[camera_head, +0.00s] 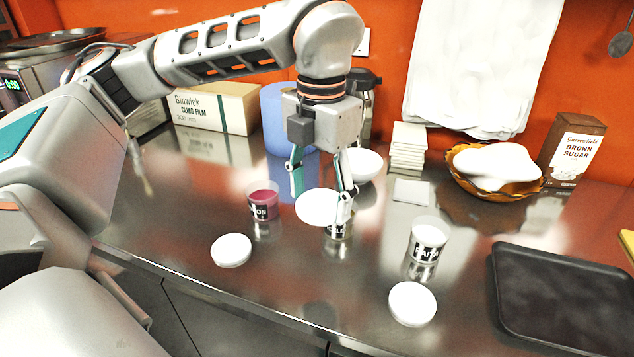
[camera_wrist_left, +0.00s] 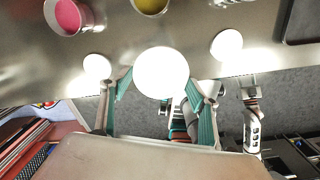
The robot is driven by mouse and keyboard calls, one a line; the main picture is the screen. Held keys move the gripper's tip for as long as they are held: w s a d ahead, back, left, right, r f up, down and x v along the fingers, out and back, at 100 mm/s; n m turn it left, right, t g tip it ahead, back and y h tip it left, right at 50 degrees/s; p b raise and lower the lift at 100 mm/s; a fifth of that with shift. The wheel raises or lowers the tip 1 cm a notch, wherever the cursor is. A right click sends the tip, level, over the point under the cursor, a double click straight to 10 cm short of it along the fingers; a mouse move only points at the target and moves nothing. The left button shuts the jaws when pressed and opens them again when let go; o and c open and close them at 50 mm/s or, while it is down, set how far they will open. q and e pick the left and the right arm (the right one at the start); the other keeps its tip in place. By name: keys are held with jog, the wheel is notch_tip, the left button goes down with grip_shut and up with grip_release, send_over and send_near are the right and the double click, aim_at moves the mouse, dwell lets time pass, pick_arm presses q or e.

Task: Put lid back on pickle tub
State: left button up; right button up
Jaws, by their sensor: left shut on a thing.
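My left gripper (camera_head: 320,195) is shut on a round white lid (camera_head: 316,207), held roughly level above the counter; the lid also shows in the left wrist view (camera_wrist_left: 161,73). A small tub with a dark label (camera_head: 339,231) stands just below and beside the lid, mostly hidden by lid and finger. In the left wrist view a tub with yellow contents (camera_wrist_left: 151,4) is open, apart from the held lid. Its label is not fully readable, so I cannot confirm it as the pickle tub. My right arm (camera_wrist_left: 252,125) shows in the left wrist view; its fingers are unclear.
An open pink-filled tub (camera_head: 263,203) and a white-filled tub (camera_head: 429,239) stand either side. Two loose white lids (camera_head: 231,250) (camera_head: 412,303) lie near the front edge. A dark tray (camera_head: 565,300) is right; a white bowl (camera_head: 364,165) and blue cylinder (camera_head: 275,120) are behind.

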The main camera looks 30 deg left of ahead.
pick_arm(q)
jog(key=w+f+m, duration=0.1)
jog(key=f+m, duration=0.3)
jog(key=m, duration=0.6)
jog(key=w+d+f+m, duration=0.1)
jog(key=f+m, duration=0.4)
jog(key=m, duration=0.5)
jog(key=f+m, duration=0.5)
jog(key=m, duration=0.5)
jog(key=shift+w+d+m, duration=0.35)
jog(key=shift+w+m, duration=0.05)
jog(key=m, duration=0.1)
jog(key=f+m, duration=0.1)
jog(key=m, duration=0.1)
jog(key=shift+f+m, duration=0.25)
jog(key=shift+m, duration=0.05)
jog(key=shift+a, duration=0.1)
